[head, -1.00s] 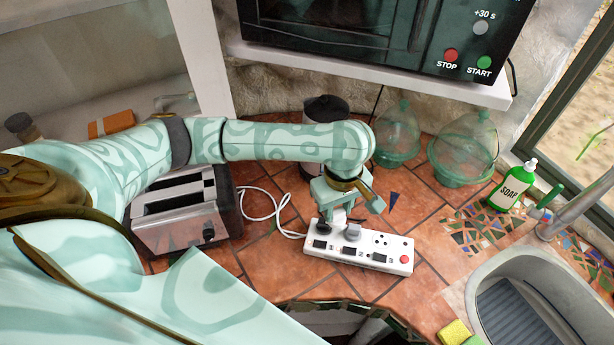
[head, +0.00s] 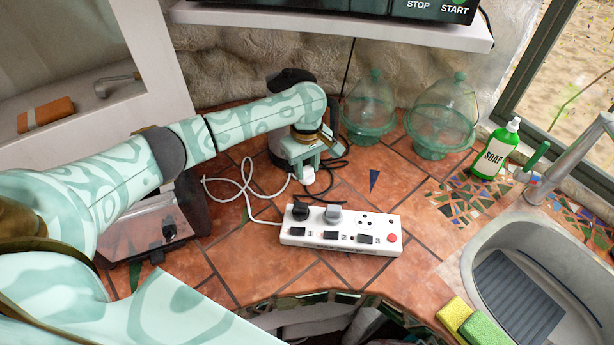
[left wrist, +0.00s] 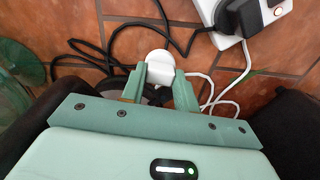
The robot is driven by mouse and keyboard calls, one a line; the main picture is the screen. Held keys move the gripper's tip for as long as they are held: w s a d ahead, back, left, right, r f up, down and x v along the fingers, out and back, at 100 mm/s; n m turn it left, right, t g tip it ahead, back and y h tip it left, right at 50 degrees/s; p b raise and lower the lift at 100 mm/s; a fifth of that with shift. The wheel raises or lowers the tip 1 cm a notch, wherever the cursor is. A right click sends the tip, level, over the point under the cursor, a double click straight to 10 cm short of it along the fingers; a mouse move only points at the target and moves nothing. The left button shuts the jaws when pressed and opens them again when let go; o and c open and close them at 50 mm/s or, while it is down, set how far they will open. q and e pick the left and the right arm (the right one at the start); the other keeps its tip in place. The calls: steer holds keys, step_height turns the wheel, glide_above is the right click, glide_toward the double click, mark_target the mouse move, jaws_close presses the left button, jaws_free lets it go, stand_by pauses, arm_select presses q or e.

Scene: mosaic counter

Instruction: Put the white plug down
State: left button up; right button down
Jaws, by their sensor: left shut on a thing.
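The white plug (head: 307,176) is in my left gripper (head: 304,162), behind the power strip and in front of the dark kettle. In the left wrist view the plug (left wrist: 157,66) sits between the two green fingertips (left wrist: 159,76), which are shut on it. I cannot tell whether the plug touches the tiles. The white power strip (head: 340,242) lies on the counter, apart from the plug. My right gripper is not in view.
Black and white cords (head: 240,190) lie loose around the gripper. A toaster (head: 150,225) stands left, the kettle (head: 276,150) close behind. Green glass domes (head: 368,110), a soap bottle (head: 495,150) and the sink (head: 480,255) are to the right. Tiles right of the gripper are clear.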

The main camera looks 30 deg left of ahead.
mark_target(307, 169)
arm_select(q)
step_height(307, 169, down, 3)
steer(key=shift+b, duration=0.45)
steer(key=shift+r, duration=0.15)
steer(key=shift+s, duration=0.1)
steer(key=o, duration=1)
steer(key=shift+c, duration=0.2)
step_height(307, 169, up, 8)
steer(key=p, duration=0.4)
steer(key=shift+d+f, duration=0.1)
steer(key=shift+f, duration=0.1)
steer(key=shift+f, duration=0.1)
